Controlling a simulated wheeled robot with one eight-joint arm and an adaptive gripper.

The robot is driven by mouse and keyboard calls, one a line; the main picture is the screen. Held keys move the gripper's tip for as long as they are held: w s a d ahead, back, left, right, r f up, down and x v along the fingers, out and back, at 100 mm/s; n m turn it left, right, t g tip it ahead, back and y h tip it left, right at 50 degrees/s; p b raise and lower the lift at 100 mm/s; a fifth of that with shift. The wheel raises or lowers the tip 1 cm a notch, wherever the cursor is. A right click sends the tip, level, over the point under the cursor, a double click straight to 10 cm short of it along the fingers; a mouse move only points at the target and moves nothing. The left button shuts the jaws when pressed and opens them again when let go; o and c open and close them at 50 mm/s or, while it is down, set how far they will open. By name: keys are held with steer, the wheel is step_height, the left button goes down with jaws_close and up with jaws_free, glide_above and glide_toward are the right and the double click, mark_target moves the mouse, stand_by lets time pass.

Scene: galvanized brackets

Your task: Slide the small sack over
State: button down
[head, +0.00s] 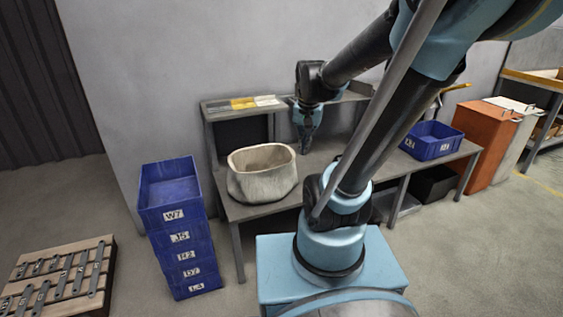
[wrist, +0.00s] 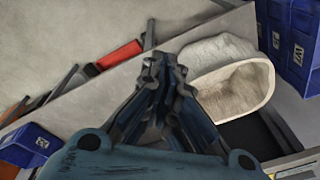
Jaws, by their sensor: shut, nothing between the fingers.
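The small sack (head: 262,180) is pale and open-topped, and it stands upright on the left end of the grey workbench (head: 312,166). In the wrist view the sack (wrist: 215,58) lies just right of the fingers, with its open mouth showing. My gripper (head: 305,150) is shut and empty, pointing down behind and to the right of the sack in the head view. Its closed fingertips (wrist: 162,60) also show in the wrist view. I cannot tell whether the fingers touch the sack; a small gap seems to show in the head view.
A stack of blue bins (head: 182,240) stands on the floor left of the bench. A blue bin (head: 432,142) sits on the bench's right part. A raised shelf (head: 228,105) runs along the back. Bare bench top lies right of the sack, partly hidden by my arm.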

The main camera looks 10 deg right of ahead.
mark_target(282, 159)
steer(key=w+a+f+m, duration=0.3)
steer(key=w+f, duration=0.1)
steer(key=w, duration=0.4)
steer(key=w+a+f+m+g, duration=0.1)
steer(key=w+a+f+m, duration=0.25)
steer(key=w, duration=0.45)
steer(key=w+a+f+m, duration=0.2)
steer(key=w+f+m, duration=0.1)
steer(key=w, duration=0.6)
steer(key=shift+m, duration=0.25)
steer(key=shift+w+d+f, duration=0.2)
steer(key=shift+d+f, duration=0.4)
steer(key=shift+f, duration=1.15)
steer(key=shift+w+d+f, duration=0.2)
steer(key=shift+d+f, duration=0.45)
steer(key=shift+f, duration=1.1)
steer(key=shift+w+d+f, duration=0.2)
steer(key=shift+d+f, duration=0.4)
steer(key=shift+f, duration=1.15)
